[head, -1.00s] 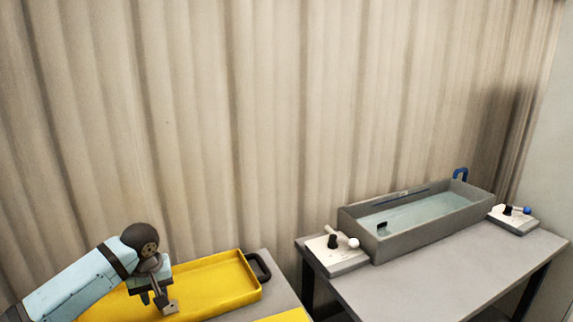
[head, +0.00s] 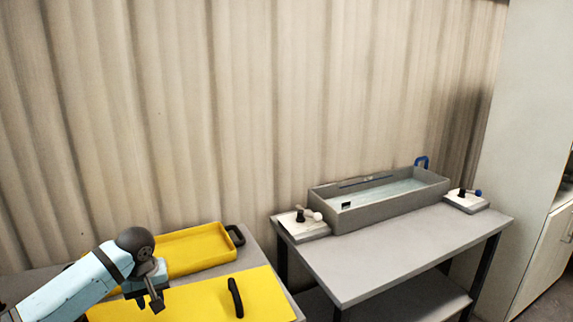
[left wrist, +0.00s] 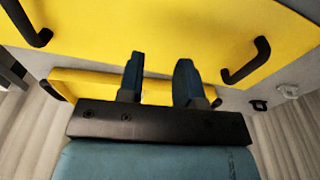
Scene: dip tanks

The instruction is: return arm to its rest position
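My left arm comes in from the lower left in the head view, light blue with a dark wrist joint. My left gripper (head: 150,299) hangs above the yellow tray and the yellow lid on the left table. In the left wrist view its two fingers (left wrist: 158,80) stand apart with nothing between them. The open yellow tray (head: 205,257) has a black end handle. The flat yellow lid (head: 200,303) with a black handle (head: 236,297) lies in front of it. My right arm and gripper are not in view.
A grey tank (head: 385,212) of clear liquid with a blue handle (head: 421,161) stands on the right table (head: 390,255). White lever boxes sit at its left (head: 300,223) and right (head: 467,200). A gap separates the tables. A corrugated wall stands behind.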

